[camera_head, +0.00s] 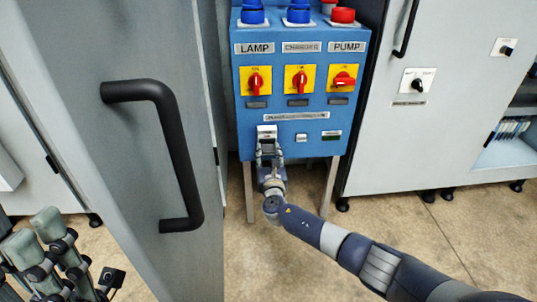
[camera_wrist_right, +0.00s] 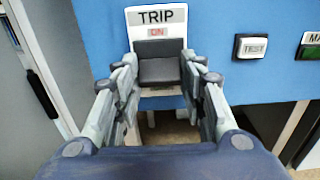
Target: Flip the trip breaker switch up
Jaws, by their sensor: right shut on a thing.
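The trip breaker (camera_wrist_right: 157,16) is a white unit on the blue panel, labelled TRIP with a red ON mark. Its dark switch (camera_wrist_right: 159,70) shows below that mark; I cannot tell for sure whether it stands up or down. In the head view the breaker (camera_head: 266,131) is at the panel's lower left. My right gripper (camera_wrist_right: 160,82) is shut with its fingers on both sides of the switch; in the head view it covers the breaker's lower part. My left gripper (camera_head: 36,238) is at the lower left, far from the panel, its fingers apart and empty.
The blue panel (camera_head: 242,118) also carries rotary switches, including a PUMP switch (camera_head: 343,78), and a small white button (camera_head: 301,138) right of the breaker. A grey door with a black handle (camera_head: 178,150) stands close on the left. Grey cabinets (camera_head: 400,140) stand on the right.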

